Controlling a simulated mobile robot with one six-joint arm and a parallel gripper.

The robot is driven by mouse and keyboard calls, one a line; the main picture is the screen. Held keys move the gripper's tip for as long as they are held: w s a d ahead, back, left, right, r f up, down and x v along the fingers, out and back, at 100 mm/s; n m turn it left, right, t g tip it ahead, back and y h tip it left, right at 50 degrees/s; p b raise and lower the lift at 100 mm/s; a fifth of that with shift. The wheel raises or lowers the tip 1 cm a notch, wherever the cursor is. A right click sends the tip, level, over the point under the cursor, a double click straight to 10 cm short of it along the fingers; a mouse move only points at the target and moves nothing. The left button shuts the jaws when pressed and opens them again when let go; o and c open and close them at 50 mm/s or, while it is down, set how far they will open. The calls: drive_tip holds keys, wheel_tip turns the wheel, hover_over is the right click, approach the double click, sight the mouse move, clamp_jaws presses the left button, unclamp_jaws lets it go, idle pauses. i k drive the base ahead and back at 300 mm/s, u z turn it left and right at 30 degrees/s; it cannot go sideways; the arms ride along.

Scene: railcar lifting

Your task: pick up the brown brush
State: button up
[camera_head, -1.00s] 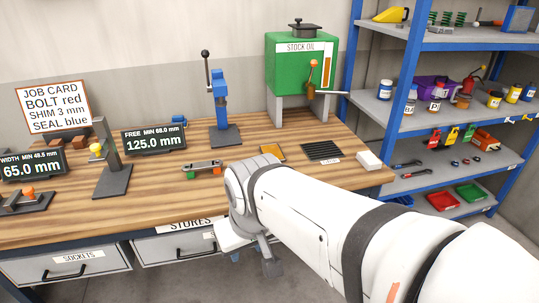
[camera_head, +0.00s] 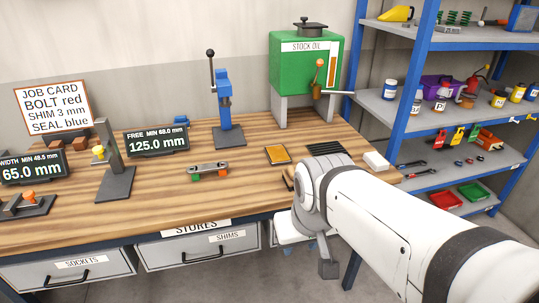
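A small brown piece (camera_head: 289,179) shows on the wooden bench just left of my arm's wrist. My arm hides the rest of it, so I cannot tell for sure that it is the brown brush. My gripper (camera_head: 327,268) is at the end of my white arm, in front of the bench's front edge and below the bench top. It is seen from behind and partly covered by the wrist, so its fingers are not clear. It is apart from the brown piece.
A flat orange-brown pad (camera_head: 278,155) and a black ribbed mat (camera_head: 326,148) lie behind my wrist. A white block (camera_head: 375,161) lies at the bench's right end. A link with green and orange ends (camera_head: 208,171) lies left. Blue shelving (camera_head: 411,95) stands right. Drawers (camera_head: 190,249) are below.

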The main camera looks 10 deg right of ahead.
sight(288, 173)
drive_tip(key=i, duration=0.95)
